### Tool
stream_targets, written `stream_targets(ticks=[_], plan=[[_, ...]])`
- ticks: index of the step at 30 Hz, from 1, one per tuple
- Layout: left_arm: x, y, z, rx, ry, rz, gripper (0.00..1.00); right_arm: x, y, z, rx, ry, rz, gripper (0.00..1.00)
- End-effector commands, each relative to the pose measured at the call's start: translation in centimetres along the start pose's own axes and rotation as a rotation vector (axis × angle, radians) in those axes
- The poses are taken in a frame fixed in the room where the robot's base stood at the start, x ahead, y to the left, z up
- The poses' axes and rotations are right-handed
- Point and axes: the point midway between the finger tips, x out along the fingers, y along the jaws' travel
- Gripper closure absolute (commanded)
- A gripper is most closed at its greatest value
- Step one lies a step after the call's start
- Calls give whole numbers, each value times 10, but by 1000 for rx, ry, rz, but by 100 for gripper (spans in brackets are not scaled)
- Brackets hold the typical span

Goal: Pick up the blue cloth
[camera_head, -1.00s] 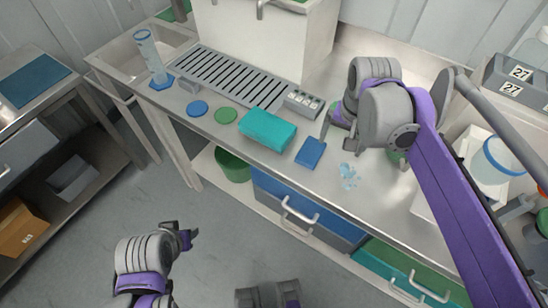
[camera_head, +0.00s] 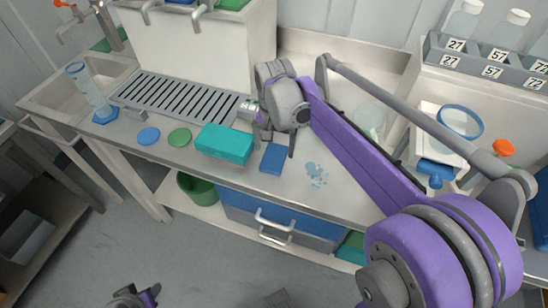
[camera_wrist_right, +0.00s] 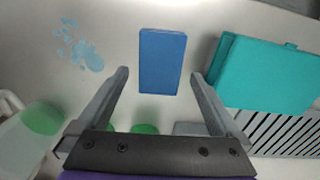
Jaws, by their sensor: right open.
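The blue cloth (camera_head: 272,158) is a small flat rectangular block lying on the grey counter, just right of the teal box. In the right wrist view the cloth (camera_wrist_right: 162,60) lies ahead of and between the two fingertips, not touched by them. My right gripper (camera_head: 277,148) is above the counter, pointing down, next to the cloth's far side. In the right wrist view the right gripper (camera_wrist_right: 160,78) is open and empty. My left gripper (camera_head: 150,292) is low at the bottom left, over the floor and away from the counter; its fingers are too small and cut off to judge.
The teal box (camera_head: 224,143) lies close left of the cloth. A light-blue spill (camera_head: 316,174) is to its right. Blue (camera_head: 148,135) and green (camera_head: 179,138) discs, a slotted drain (camera_head: 178,100) and a measuring cylinder (camera_head: 89,91) stand further left. A rack of bottles (camera_head: 490,62) is at the right.

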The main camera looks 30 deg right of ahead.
Motion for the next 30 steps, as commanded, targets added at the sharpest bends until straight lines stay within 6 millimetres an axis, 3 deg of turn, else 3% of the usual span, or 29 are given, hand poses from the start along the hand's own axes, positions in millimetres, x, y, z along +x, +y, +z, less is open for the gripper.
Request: stream_targets(ticks=[6,14,26,30], plan=[[3,0,2,0,-1,0,53,26,0,0,0,0,0,0],[3,0,2,0,-1,0,53,28,0,0,-1,0,0,2],[3,0,2,0,-1,0,53,28,0,0,-1,0,0,74],[3,0,2,0,-1,0,53,28,0,0,-1,0,0,77]])
